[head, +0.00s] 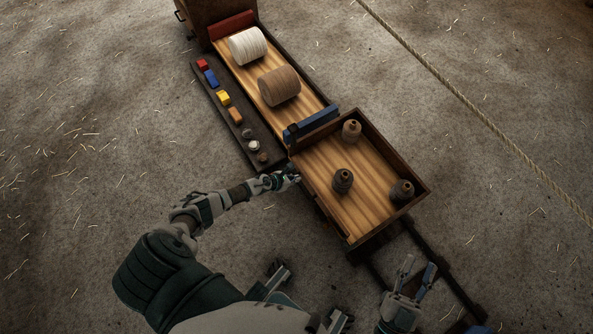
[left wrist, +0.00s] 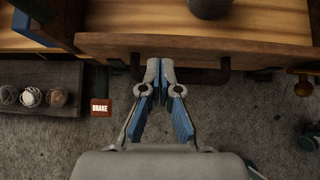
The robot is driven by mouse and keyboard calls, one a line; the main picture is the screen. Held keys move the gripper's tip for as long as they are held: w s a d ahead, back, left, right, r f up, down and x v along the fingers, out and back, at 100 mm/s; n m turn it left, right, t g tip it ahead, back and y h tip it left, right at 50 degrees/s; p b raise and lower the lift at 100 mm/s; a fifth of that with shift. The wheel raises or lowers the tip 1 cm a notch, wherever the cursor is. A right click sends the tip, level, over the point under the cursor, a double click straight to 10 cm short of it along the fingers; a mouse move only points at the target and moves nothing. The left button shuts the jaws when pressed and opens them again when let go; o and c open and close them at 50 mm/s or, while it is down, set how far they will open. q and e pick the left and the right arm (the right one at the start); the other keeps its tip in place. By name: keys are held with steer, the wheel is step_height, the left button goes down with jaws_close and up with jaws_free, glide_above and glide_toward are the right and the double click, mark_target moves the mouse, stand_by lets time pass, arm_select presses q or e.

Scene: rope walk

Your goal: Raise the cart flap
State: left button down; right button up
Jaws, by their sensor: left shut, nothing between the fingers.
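The cart (head: 330,216) has a wooden bed with low dark sides. In the left wrist view its near side board (left wrist: 225,44), which looks like the flap, runs across the top, with a dark bar handle (left wrist: 226,70) below it. I cannot tell how far the board is raised. My left gripper (head: 296,177) is at the cart's near left side. In the left wrist view its closed fingertips (left wrist: 160,64) are in front of the board's lower edge by the handle, holding nothing. Whether they touch it is unclear. My right gripper (head: 419,263) is open and empty near the cart's front rails.
Several dark bobbins, one of them (head: 352,130), stand in the cart. Behind is a longer bed with a white spool (head: 247,46) and a brown spool (head: 279,86). A side shelf (head: 240,117) holds coloured blocks. A BRAKE sign (left wrist: 101,107) is left of my left gripper. A rope (head: 470,106) crosses the right.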

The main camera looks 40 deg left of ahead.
arm_select(q)
steer(key=r+p, duration=0.1)
steer(key=r, duration=0.1)
steer(key=w+r+p, duration=0.1)
steer(key=r, duration=0.1)
steer(key=shift+w+d+r+p, duration=0.1)
steer(key=shift+w+r+p, duration=0.05)
steer(key=shift+r+p, duration=0.2)
steer(key=shift+w+d+r+p, duration=0.1)
steer(key=shift+w+r+p, duration=0.15)
steer(key=shift+r+p, duration=0.4)
steer(key=shift+w+d+r+p, duration=0.1)
steer(key=shift+w+r+p, duration=0.1)
steer(key=shift+r+p, duration=0.4)
arm_select(e)
steer(key=s+d+f+g+h, duration=0.2)
steer(key=s+f+g, duration=0.1)
steer(key=f+g, duration=0.7)
steer(key=shift+f+n+g+h, duration=0.3)
steer(key=shift+f+g, duration=0.1)
steer(key=shift+f, duration=0.9)
